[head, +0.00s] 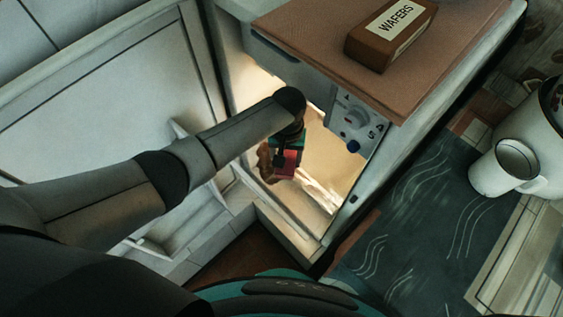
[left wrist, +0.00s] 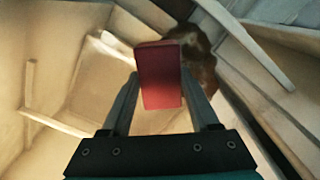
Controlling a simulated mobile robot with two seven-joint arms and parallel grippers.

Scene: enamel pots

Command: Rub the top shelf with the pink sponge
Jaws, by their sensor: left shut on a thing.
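My left gripper (head: 288,150) reaches into the open, lit fridge (head: 335,165). It is shut on the pink sponge (head: 287,164), a small reddish block. In the left wrist view the sponge (left wrist: 160,76) stands out between the two fingers, with the pale fridge interior behind it. A pale shelf edge (head: 318,190) shows inside the fridge below the sponge. I cannot tell which shelf is the top one, nor whether the sponge touches any surface. My right gripper is out of view.
A brown lumpy thing (left wrist: 203,62) is close beside the sponge. The open fridge door (head: 100,105) lies to the left of my arm. A brown WAFERS box (head: 390,35) lies on the fridge's top.

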